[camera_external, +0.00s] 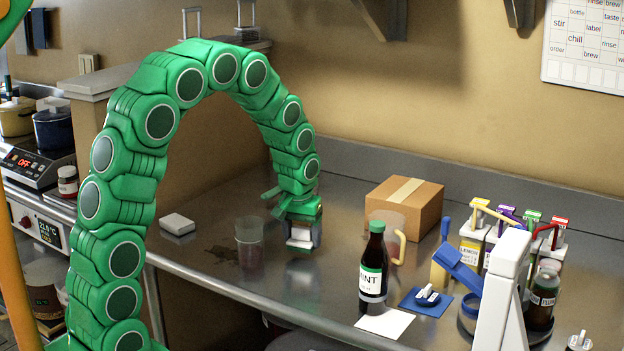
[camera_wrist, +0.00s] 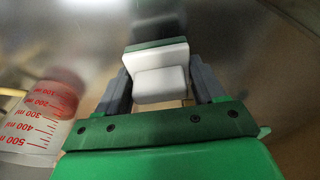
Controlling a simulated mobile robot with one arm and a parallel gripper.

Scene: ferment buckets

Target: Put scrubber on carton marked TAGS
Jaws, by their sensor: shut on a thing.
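The scrubber, a white block with a green layer (camera_wrist: 158,72), sits between the two grey fingers of my gripper (camera_wrist: 160,82) in the wrist view. In the external view my gripper (camera_external: 303,240) points down, shut on the scrubber (camera_external: 299,234), over the steel counter. Whether the scrubber touches the counter I cannot tell. A brown taped carton (camera_external: 413,212) stands to the right of my gripper, against the back of the counter. No TAGS mark is readable on it from here.
A clear measuring beaker (camera_external: 249,244) stands close left of my gripper; it shows in the wrist view (camera_wrist: 42,118). A dark bottle (camera_external: 373,265) and a translucent jug (camera_external: 388,222) stand before the carton. A white block (camera_external: 177,224) lies far left. Bottles and tools crowd the right.

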